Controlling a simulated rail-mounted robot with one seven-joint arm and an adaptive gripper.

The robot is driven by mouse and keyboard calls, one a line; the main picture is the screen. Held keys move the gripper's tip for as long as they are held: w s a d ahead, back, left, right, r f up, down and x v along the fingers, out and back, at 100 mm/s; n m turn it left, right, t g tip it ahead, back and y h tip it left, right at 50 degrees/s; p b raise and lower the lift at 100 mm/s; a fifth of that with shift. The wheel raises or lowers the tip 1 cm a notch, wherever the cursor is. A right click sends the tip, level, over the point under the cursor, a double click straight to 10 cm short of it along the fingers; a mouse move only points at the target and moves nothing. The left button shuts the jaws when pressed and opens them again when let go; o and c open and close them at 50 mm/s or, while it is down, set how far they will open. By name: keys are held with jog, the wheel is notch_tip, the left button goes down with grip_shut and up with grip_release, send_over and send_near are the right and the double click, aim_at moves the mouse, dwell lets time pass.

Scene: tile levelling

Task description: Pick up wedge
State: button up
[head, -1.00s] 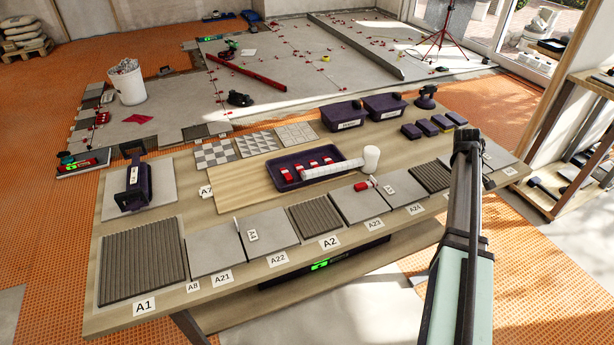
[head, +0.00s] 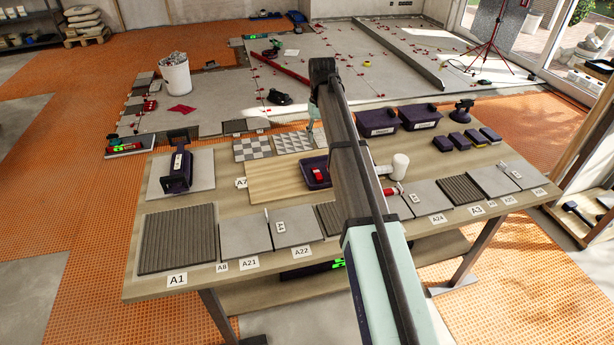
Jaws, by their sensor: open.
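Red wedges lie in a dark purple tray (head: 310,161) on the bench in the head view. One red wedge (head: 317,174) shows at the tray's left part, left of my arm. The rest of the tray and the other wedges are hidden behind my arm. A slim pale-green part of my arm reaches down behind the front link, near the tray's back edge. My gripper's fingers cannot be made out; they seem hidden behind my arm.
A white mallet (head: 399,167) lies right of my arm. Purple bins (head: 422,117) stand at the back right. Tile samples (head: 294,142) lie behind the tray. A wooden board (head: 275,182) lies left of it. Grey tiles (head: 243,236) line the bench's front.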

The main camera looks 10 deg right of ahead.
jog(key=p, duration=0.2)
send_over(319, 175)
jog(key=f, duration=1.1)
jog(key=shift+s+f, duration=0.2)
jog(key=shift+f, duration=0.1)
jog(key=shift+w+a+f+p, duration=0.1)
jog(key=shift+f+p, duration=0.3)
jog(key=shift+f, duration=0.95)
jog(key=shift+w+f+p, duration=0.1)
jog(key=shift+f+p, duration=0.3)
jog(key=shift+f, duration=0.95)
jog(key=c, duration=0.9)
